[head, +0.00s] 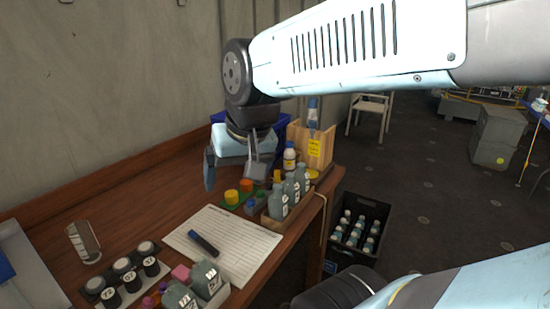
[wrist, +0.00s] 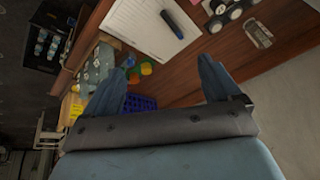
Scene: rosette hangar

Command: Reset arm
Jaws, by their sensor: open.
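My gripper (head: 230,172) hangs over the far part of the wooden table in the head view, with its fingers pointing down. In the wrist view its two blue-grey fingers (wrist: 165,88) stand wide apart. My arm reaches in from the upper right of the head view and bends down at the elbow above the table. A blue basket (wrist: 142,102) shows between the fingers in the wrist view, below them on the table.
The wooden table (head: 120,190) holds a paper sheet (head: 222,240) with a dark marker (head: 203,243), a bottle tray (head: 275,226), coloured pieces (head: 232,197) and labelled black jars (head: 130,275). A black crate of bottles (head: 377,215) stands on the floor. A wall runs behind the table.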

